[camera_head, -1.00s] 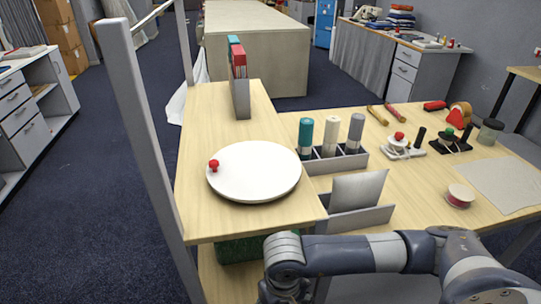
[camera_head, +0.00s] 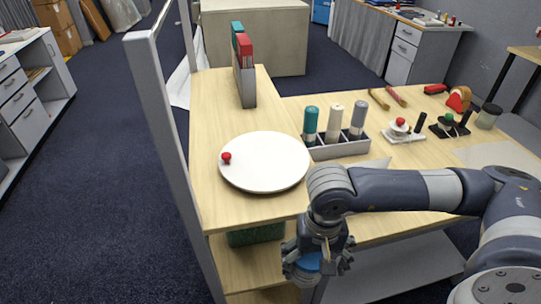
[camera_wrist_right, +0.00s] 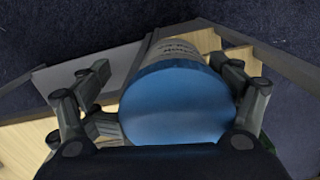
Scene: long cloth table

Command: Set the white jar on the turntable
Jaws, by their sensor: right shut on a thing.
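The turntable is a round white disc (camera_head: 270,165) with a red knob (camera_head: 226,158) at its left edge, on the near left part of the table. Nothing stands on it. My right gripper (camera_head: 306,270) is in front of the table's near edge, below the tabletop and short of the turntable. It is shut on a jar with a blue end (camera_head: 309,262). In the right wrist view the blue end of the jar (camera_wrist_right: 178,108) faces the camera, between the fingers. A strip of its pale side with print shows beyond. My left gripper is not in view.
A rack with three bottles (camera_head: 335,147) stands right of the turntable. An upright holder with red and teal items (camera_head: 244,70) is behind it. A grey post (camera_head: 165,150) rises at the left corner. A lower shelf (camera_head: 255,270) lies under the tabletop.

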